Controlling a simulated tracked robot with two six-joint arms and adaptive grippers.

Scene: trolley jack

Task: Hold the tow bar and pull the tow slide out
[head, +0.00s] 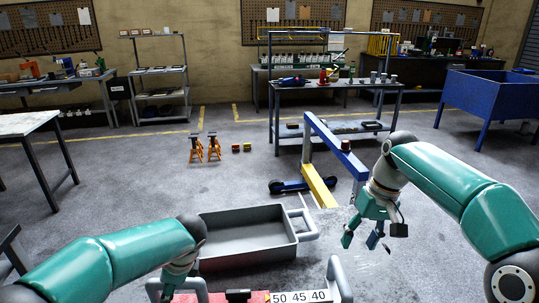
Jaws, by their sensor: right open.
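I cannot tell for sure which part is the tow bar or the tow slide. A blue low-wheeled jack (300,185) lies on the floor beside a yellow bar (319,186) and a blue beam (335,145). My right gripper (369,238) is open and points down, empty, in front and to the right of the yellow bar. My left gripper (172,286) is low at the left, near the bottom edge; its fingers are hard to make out.
A grey tray (205,240) with a loop handle lies between my arms. A red part and a number scale (298,297) show at the bottom, with a grey loop (340,278) beside it. Orange stands (205,148) are on open floor behind. A workbench (335,86) stands further back.

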